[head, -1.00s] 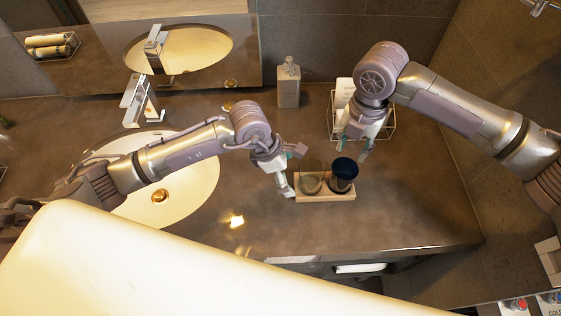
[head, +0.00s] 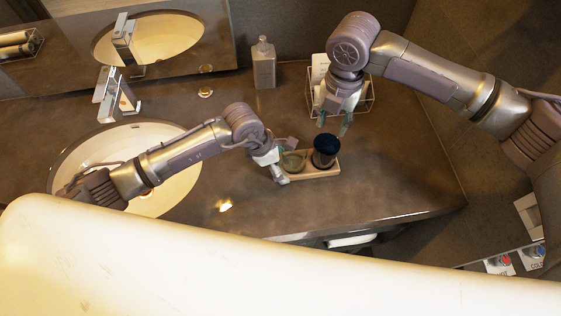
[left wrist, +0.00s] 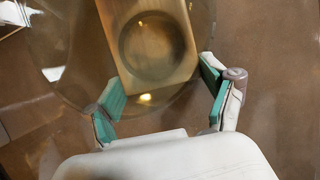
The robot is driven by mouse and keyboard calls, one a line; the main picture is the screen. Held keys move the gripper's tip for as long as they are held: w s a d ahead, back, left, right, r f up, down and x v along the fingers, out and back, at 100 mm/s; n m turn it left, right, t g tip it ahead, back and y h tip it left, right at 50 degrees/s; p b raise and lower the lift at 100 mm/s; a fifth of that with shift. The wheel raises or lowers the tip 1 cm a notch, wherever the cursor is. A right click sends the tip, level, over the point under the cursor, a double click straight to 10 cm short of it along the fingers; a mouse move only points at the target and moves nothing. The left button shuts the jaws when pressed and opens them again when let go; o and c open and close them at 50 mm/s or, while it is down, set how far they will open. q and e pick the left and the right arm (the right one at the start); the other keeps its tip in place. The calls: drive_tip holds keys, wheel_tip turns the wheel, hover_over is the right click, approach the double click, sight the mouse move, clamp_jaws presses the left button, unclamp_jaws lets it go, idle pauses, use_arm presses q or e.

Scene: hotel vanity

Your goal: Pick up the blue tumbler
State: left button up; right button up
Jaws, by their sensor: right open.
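The dark blue tumbler (head: 325,156) stands at the right end of a small wooden tray (head: 318,174) on the counter. A clear, greenish glass (head: 293,161) stands beside it on the left part of the tray. My left gripper (head: 284,160) is open at the left side of the clear glass. In the left wrist view the clear glass (left wrist: 150,45) fills the space before the open fingers (left wrist: 163,95); I cannot tell whether they touch it. My right gripper (head: 332,127) is open and empty, just behind and above the blue tumbler, apart from it.
A wire rack (head: 366,98) with a white card stands behind my right gripper. A soap bottle (head: 264,65) stands near the mirror. The sink (head: 165,192) and faucet (head: 108,92) are at left. The counter's right part is clear up to its edge.

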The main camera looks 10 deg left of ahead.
use_arm(q)
drive_tip(key=c, duration=0.3)
